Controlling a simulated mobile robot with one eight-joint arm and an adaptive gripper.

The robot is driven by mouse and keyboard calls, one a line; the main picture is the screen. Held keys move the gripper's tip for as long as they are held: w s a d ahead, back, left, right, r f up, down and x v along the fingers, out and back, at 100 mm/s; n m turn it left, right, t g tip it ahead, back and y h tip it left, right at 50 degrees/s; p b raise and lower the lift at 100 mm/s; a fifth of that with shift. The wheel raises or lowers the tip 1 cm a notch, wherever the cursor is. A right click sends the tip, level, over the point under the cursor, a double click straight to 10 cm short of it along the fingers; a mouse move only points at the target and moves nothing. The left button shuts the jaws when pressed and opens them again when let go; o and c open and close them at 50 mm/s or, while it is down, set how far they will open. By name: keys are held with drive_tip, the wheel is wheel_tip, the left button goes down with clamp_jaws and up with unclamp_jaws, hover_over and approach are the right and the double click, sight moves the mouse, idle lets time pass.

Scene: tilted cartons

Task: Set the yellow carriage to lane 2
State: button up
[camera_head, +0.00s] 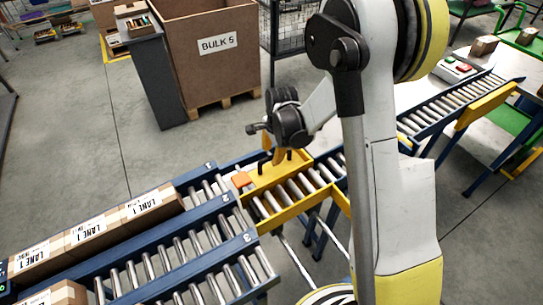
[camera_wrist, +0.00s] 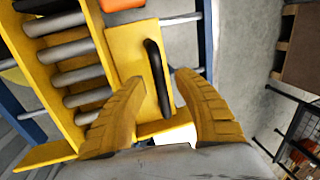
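My gripper (camera_head: 273,156) is over the carriage's far side. In the wrist view, the carriage's yellow plate (camera_wrist: 125,42) carries a black bar handle (camera_wrist: 157,76). The two yellow fingers of my gripper (camera_wrist: 160,100) are apart, with the handle's near end between them. I see no clear grip on it.
A feed conveyor (camera_head: 460,101) runs up right. A BULK 5 bin (camera_head: 212,62) stands behind, with clear floor before it.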

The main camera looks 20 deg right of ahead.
wheel_tip(320, 180, up, 10)
drive_tip(key=s, duration=0.2)
drive_tip(key=shift+d+r, duration=0.15)
drive_tip(key=shift+d, duration=0.05)
drive_tip(key=s+r+n+t, duration=0.1)
drive_tip(key=s+r+n, duration=0.3)
drive_tip(key=s, duration=0.3)
drive_tip(key=s+a+r+n+t, duration=0.1)
drive_tip(key=s+r+n+t, duration=0.1)
drive_tip(key=s+r+n, duration=0.2)
drive_tip(key=s+a+r+n+t, duration=0.1)
drive_tip(key=s+r+n+t, duration=0.1)
drive_tip(key=s+r+n, duration=0.2)
drive_tip(key=shift+s+n, duration=1.9)
drive_tip(key=shift+s, duration=1.35)
drive_tip(key=shift+a, duration=0.1)
